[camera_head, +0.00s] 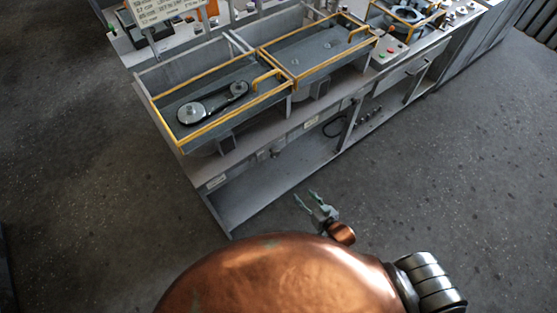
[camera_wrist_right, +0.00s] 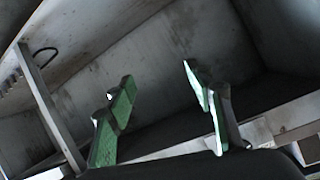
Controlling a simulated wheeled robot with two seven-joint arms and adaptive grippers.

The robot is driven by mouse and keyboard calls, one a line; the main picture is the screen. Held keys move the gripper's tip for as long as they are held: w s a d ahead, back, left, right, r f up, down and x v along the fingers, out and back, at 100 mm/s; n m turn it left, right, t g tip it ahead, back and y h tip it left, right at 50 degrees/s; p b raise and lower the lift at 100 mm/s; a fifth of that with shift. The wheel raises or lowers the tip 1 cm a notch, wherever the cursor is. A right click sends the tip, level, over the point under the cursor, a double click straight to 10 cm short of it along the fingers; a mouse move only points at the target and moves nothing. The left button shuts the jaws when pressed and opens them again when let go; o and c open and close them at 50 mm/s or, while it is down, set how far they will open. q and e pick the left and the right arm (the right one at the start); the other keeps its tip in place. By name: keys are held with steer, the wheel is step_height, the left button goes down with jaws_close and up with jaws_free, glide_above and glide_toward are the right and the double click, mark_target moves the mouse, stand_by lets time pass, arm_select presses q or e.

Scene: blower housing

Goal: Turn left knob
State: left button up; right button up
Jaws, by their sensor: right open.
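My right gripper (camera_head: 306,198) is open and empty in the head view, in front of the workbench's open lower shelf. In the right wrist view its two green fingers (camera_wrist_right: 157,78) stand wide apart with nothing between them. Small fittings (camera_head: 268,154) sit on the workbench's front panel below the trays; they are too small to tell whether they are knobs. The gripper appears apart from them. No knob can be made out in the right wrist view. My left gripper is not in view.
The grey workbench (camera_head: 225,171) carries yellow-railed trays; the left tray (camera_head: 171,99) holds a dark belt-and-pulley part (camera_head: 211,102). A control box (camera_head: 388,50) with red and green buttons stands right of them. Grey floor (camera_head: 450,170) in front is clear.

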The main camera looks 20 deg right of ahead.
mark_target(277, 155)
steer(key=w+a+r+t+y+b, duration=0.1)
steer(key=w+a+r+t+y, duration=0.15)
steer(key=r, duration=0.75)
steer(key=w+a+r+t+y+b, duration=0.1)
steer(key=w+a+r+t, duration=0.15)
steer(key=r, duration=0.75)
steer(key=shift+g+h, duration=0.25)
steer(key=shift+g, duration=0.15)
steer(key=x, duration=0.2)
steer(key=a+x, duration=0.1)
steer(key=x, duration=0.2)
steer(key=shift+s+f, duration=0.1)
steer(key=shift+w+a+b, duration=0.25)
steer(key=shift+w+b, duration=0.05)
steer(key=shift+w, duration=0.45)
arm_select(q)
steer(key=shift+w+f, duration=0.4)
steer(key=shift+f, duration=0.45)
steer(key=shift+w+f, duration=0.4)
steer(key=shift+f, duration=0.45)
arm_select(e)
steer(key=c, duration=1.2)
